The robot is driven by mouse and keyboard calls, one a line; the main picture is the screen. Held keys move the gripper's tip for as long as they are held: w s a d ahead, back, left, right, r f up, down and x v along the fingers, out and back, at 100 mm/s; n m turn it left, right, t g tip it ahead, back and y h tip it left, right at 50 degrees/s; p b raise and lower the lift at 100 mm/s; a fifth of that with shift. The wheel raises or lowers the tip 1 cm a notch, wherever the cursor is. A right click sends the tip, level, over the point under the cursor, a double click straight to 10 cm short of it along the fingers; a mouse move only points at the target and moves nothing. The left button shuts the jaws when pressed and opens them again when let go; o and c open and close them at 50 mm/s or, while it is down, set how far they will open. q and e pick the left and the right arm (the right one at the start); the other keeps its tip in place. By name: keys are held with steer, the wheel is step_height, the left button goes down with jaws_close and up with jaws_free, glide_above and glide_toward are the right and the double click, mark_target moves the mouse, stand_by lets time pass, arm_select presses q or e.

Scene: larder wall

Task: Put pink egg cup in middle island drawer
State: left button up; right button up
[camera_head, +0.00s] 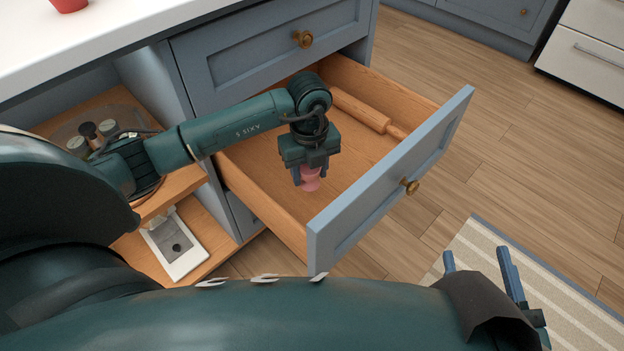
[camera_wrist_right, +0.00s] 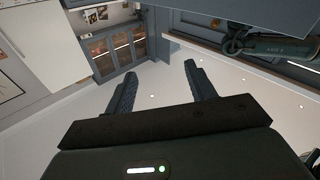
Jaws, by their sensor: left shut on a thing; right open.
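The pink egg cup (camera_head: 311,179) is between the fingers of my left gripper (camera_head: 310,180), which is shut on it. The gripper points down inside the open middle island drawer (camera_head: 375,187), a wooden drawer with a blue-grey front and brass knob. I cannot tell whether the cup touches the drawer floor. My right gripper (camera_head: 485,268) is open and empty, at the lower right of the head view, away from the drawer. Its two fingers also show apart in the right wrist view (camera_wrist_right: 160,90).
A red pot (camera_head: 68,4) stands on the white worktop. A striped rug (camera_head: 520,285) lies at right.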

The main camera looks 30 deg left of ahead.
arm_select(q)
step_height(320, 180, down, 6)
steer(key=shift+b, duration=0.95)
arm_select(e)
steer(key=shift+w+a+r+t, duration=0.1)
steer(key=shift+w+a+t, duration=0.05)
steer(key=shift+t, duration=0.15)
arm_select(q)
steer(key=shift+f, duration=0.1)
steer(key=o, duration=1)
